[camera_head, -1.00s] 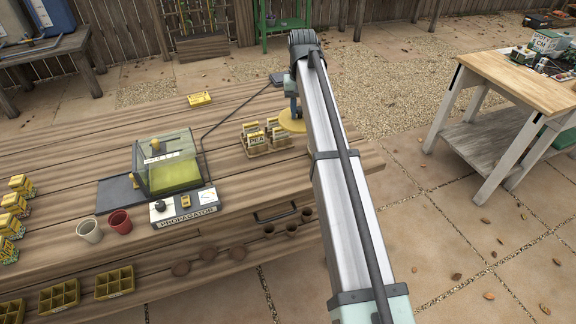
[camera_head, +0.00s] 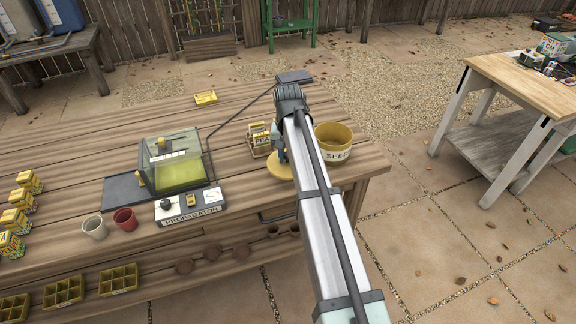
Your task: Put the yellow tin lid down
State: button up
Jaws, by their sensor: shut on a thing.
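The yellow tin lid (camera_head: 277,167) is a flat round disc near the right end of the wooden bench. My gripper (camera_head: 283,157) is at the lid, mostly hidden by my own arm, and is shut on it. The lid is low over the bench top; I cannot tell whether it touches the boards. The yellow seed tin (camera_head: 333,145) stands open, without a lid on it, just right of my arm. Part of the tin is hidden behind the arm.
A rack of seed packets (camera_head: 259,139) stands close left of the lid. The propagator (camera_head: 180,165) with its control box (camera_head: 190,206) is further left, beside two pots (camera_head: 125,220). A yellow packet (camera_head: 205,98) lies at the back. Bench boards (camera_head: 235,180) are clear left of the lid.

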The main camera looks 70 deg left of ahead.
aim_at(288, 163)
jog(key=shift+f, duration=2.2)
jog(key=shift+f, duration=0.15)
jog(key=o, duration=1)
jog(key=shift+o, duration=0.2)
notch_tip(288, 163, up, 12)
jog(key=shift+r, duration=0.15)
